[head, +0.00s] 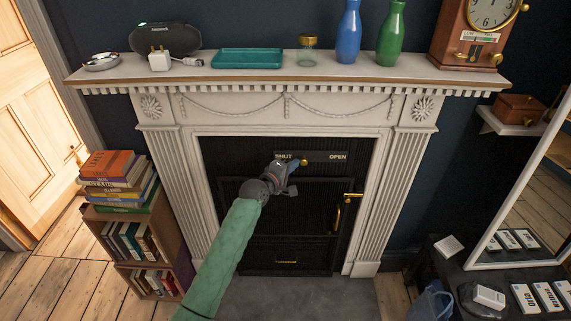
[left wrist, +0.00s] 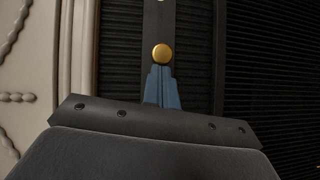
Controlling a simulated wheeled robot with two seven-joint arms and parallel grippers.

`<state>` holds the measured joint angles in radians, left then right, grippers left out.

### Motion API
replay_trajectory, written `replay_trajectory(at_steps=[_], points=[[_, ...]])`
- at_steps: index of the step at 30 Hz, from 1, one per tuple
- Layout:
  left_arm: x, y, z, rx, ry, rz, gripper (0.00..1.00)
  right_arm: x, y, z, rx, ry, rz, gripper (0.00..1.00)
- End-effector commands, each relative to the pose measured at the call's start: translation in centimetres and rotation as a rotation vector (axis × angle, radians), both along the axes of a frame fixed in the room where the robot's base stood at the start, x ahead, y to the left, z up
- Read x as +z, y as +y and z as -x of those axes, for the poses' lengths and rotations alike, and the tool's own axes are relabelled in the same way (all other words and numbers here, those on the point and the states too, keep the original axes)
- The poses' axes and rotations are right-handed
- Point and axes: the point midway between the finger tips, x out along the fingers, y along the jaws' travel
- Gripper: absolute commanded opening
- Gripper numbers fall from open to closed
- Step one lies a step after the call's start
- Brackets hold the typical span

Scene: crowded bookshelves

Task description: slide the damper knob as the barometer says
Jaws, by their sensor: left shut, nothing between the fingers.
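The damper plate (head: 320,157) on the black fireplace front reads SHUT at its left end, partly covered by my gripper, and OPEN at its right. The brass damper knob (head: 304,162) sits between the words, nearer SHUT. My left gripper (head: 295,164) is shut and empty, just left of the knob in the head view. In the left wrist view, the knob (left wrist: 161,54) shows just beyond the blue fingertips (left wrist: 162,72); I cannot tell if they touch. A wooden-cased dial (head: 492,12), clock-like, stands at the mantel's right with a small coloured strip below; its reading is too small to tell.
The white mantelpiece (head: 290,77) overhangs the plate and holds a teal tray (head: 247,59), a jar (head: 307,50) and blue and green bottles. A brass handle (head: 347,205) juts out at the lower right. A stacked bookcase (head: 140,235) stands left, a mirror right.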

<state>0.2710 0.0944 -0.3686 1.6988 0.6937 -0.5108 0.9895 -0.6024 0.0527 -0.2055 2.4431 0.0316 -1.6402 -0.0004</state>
Motion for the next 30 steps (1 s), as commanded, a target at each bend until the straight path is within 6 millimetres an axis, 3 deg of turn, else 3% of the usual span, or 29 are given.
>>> replay_trajectory(at_steps=[1,5,12,18,30], points=[[0.5,-1.3,0.1,-0.003,0.003,0.005,0.00,0.9,-0.5,0.2,-0.006,0.012,0.010,0.66],[0.5,-3.8,0.0,-0.002,0.001,0.003,0.00,0.8,-1.2,0.4,-0.015,0.041,0.029,0.66],[0.2,-7.3,0.0,-0.002,0.001,0.002,0.00,-2.8,-1.2,-0.4,-0.018,0.054,0.041,0.66],[0.1,-8.1,0.1,-0.003,0.000,0.000,0.00,-3.8,-1.2,-0.6,-0.018,0.053,0.041,0.66],[0.2,-8.2,0.1,-0.006,0.001,0.002,0.00,-3.8,-1.1,-0.6,-0.018,0.052,0.040,0.66]])
